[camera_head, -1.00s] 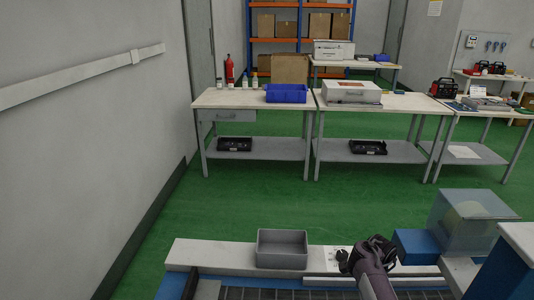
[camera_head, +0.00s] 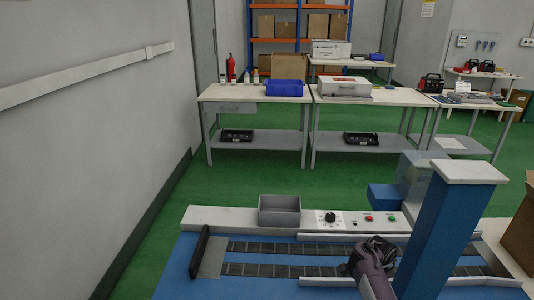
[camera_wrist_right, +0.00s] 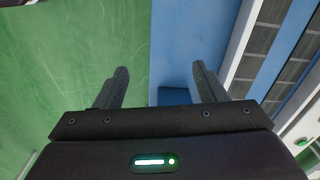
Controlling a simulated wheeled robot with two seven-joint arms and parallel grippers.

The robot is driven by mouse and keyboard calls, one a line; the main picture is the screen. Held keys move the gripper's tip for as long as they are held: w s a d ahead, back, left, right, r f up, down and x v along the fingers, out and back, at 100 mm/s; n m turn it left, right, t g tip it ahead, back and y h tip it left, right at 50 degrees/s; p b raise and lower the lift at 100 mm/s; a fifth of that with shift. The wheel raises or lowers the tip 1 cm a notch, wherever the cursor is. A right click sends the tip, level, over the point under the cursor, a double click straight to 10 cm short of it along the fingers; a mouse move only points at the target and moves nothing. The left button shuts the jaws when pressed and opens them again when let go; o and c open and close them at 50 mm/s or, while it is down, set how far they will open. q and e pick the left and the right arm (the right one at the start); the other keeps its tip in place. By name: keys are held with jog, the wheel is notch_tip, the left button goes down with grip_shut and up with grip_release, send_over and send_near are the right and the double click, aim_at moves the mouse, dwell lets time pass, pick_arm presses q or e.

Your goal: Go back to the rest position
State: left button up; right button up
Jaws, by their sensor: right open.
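My right gripper (camera_head: 372,250) is in the lower middle of the head view, above the blue machine bed with its dark roller tracks (camera_head: 290,270). In the right wrist view my right gripper (camera_wrist_right: 160,82) has its two dark fingers spread apart with nothing between them. Green floor and a blue machine surface (camera_wrist_right: 190,35) lie beyond the fingers. My left gripper is in neither view.
A blue post (camera_head: 440,235) with a white top stands close right of my right arm. A grey bin (camera_head: 279,211) and a control panel (camera_head: 348,219) with a knob and buttons sit on the white ledge. Green floor lies clear behind, before the worktables (camera_head: 255,145).

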jog(key=s+d+f+n+h, duration=0.15)
jog(key=s+f+n, duration=0.35)
jog(key=s+f, duration=0.6)
jog(key=s+d+f+n+h, duration=0.15)
jog(key=s+f+n, duration=0.35)
jog(key=s+f, duration=0.6)
jog(key=s+a+f+n+y, duration=0.1)
jog(key=s+a+f+n, duration=0.2)
jog(key=s, duration=0.6)
jog(key=s+a+f+n+y, duration=0.1)
jog(key=s+a+f+n, duration=0.2)
jog(key=s, duration=0.6)
jog(key=s+a+f+n+t+y, duration=0.1)
jog(key=s+a+f+n, duration=0.2)
jog(key=s+f, duration=0.3)
jog(key=s, duration=0.3)
jog(key=shift+a+f, duration=0.2)
jog(key=shift+f, duration=0.1)
